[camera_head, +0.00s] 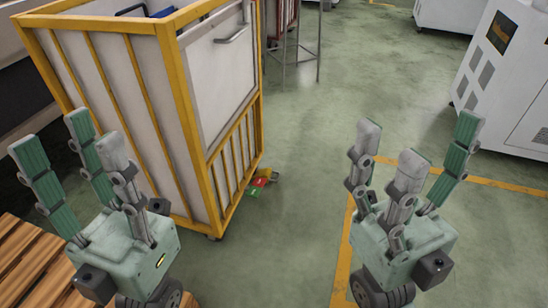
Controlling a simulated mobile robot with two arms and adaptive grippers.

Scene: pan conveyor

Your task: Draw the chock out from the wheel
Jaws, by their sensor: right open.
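A small red, green and yellow object (257,186), which looks like the chock, lies on the floor against the lower right side of the yellow-framed cart (190,130). A dark part beside it may be the wheel, but it is too small to tell. My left gripper (72,145) is in front of the cart at the left, fingers up and spread, open and empty. My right gripper (415,148) is over the floor at the right, also open and empty. Both grippers are well apart from the chock.
A wooden slatted pallet (35,265) lies at the lower left. A white machine (505,85) stands at the right, and a metal-legged stand (303,45) behind the cart. The green floor (330,120) between cart and machine is clear, with yellow lines (490,180).

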